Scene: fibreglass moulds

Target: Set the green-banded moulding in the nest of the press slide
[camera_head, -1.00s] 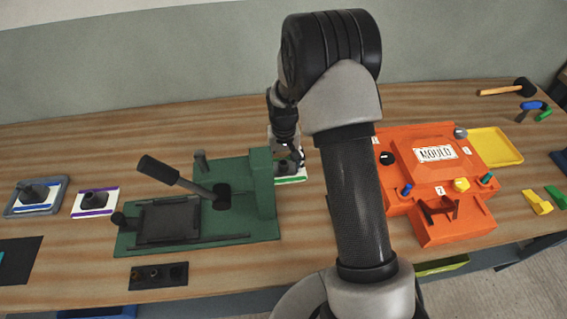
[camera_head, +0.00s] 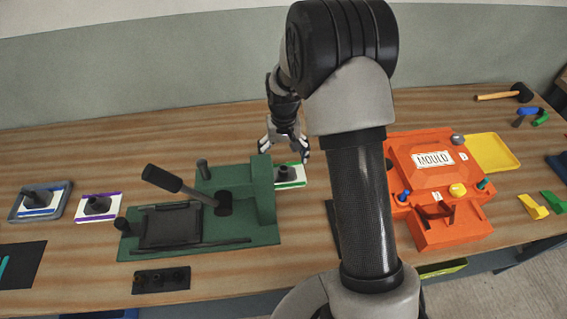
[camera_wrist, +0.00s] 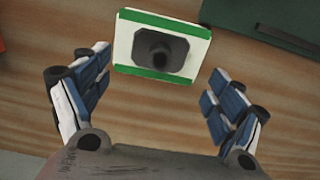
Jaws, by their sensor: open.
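The green-banded moulding (camera_head: 288,184) is a white plate with green edge bands and a dark raised boss. It lies on the table just right of the green press (camera_head: 265,200), partly hidden behind it. The press slide (camera_head: 172,226) is a dark plate with raised edges at the press's left; I cannot make out detail in its nest. My gripper (camera_head: 286,153) is open and empty, above and behind the moulding. In the wrist view the moulding (camera_wrist: 160,48) appears ahead, beyond and between the spread fingers of the gripper (camera_wrist: 160,100), not touched by them.
A purple-banded moulding (camera_head: 97,207) and a blue-banded one in a grey tray (camera_head: 60,213) lie left of the press. The press lever (camera_head: 170,182) sticks up to the left. A dark holed block (camera_head: 161,280) sits in front. The orange mould (camera_head: 440,185) stands right.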

